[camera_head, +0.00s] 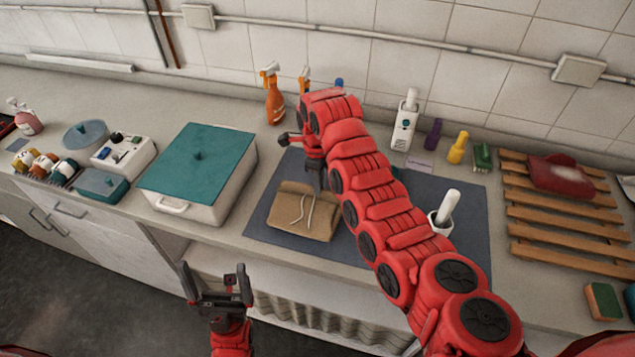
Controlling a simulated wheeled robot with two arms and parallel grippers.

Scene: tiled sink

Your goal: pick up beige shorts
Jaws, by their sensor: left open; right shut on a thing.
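The beige shorts (290,222), folded with a pale drawstring, lie on the dark blue mat (268,226) in the middle of the counter. My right gripper (318,186) reaches down to the back edge of the shorts and is shut on them. The shorts look flat, resting on or close to the mat. My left gripper (217,285) is open and empty, in front of the counter edge at the lower left.
A white box with a teal lid (200,158) stands left of the mat. Behind the mat are an orange spray bottle (273,98) and a white bottle (404,124). A wooden rack (560,219) is further right.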

